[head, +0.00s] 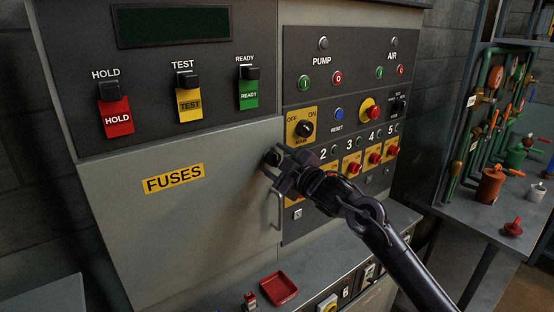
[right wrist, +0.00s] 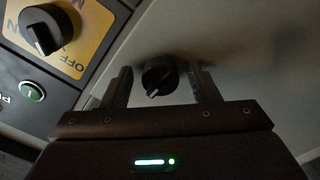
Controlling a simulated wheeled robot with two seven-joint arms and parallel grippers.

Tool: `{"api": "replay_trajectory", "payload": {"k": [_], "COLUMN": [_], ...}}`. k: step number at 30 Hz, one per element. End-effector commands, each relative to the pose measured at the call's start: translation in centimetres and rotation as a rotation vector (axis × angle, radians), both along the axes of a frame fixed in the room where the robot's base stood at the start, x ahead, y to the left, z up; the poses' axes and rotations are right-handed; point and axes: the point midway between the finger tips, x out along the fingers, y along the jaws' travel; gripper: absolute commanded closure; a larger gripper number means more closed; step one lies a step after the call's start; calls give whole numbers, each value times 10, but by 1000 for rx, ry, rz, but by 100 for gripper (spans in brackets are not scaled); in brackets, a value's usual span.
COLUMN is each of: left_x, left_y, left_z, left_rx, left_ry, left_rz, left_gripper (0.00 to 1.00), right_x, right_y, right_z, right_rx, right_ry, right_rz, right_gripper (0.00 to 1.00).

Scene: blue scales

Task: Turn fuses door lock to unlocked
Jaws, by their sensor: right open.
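The fuses door (head: 180,220) is a large grey panel with a yellow FUSES label (head: 173,178). Its lock is a small black round knob (head: 271,158) near the door's upper right edge. My right gripper (head: 280,170) is at the lock. In the right wrist view the lock knob (right wrist: 160,76) sits between the two open fingers (right wrist: 164,86), with a gap visible on each side. Its pointer ridge is slanted. The left gripper is not in view.
A door handle (head: 278,210) hangs just below my gripper. The yellow OFF/ON main switch (head: 304,128) is close to the right; it also shows in the right wrist view (right wrist: 45,30). Red and green buttons lie further right. A red tray (head: 279,288) rests on the ledge below.

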Motion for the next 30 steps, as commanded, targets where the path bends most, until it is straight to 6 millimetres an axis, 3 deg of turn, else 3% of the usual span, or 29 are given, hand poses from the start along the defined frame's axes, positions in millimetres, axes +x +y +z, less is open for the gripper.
{"api": "replay_trajectory", "payload": {"k": [5,15,30], "left_x": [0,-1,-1], "left_y": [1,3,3], "left_z": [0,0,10], "left_rx": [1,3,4], "left_ry": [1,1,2], "left_rz": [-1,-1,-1], "left_gripper": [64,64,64], "right_x": [0,0,0], "right_y": [0,0,0], "right_z": [0,-1,0], "right_rx": [0,0,113], "right_ry": [0,1,86], "right_rz": [0,-1,0], "right_gripper": [45,89,90]}}
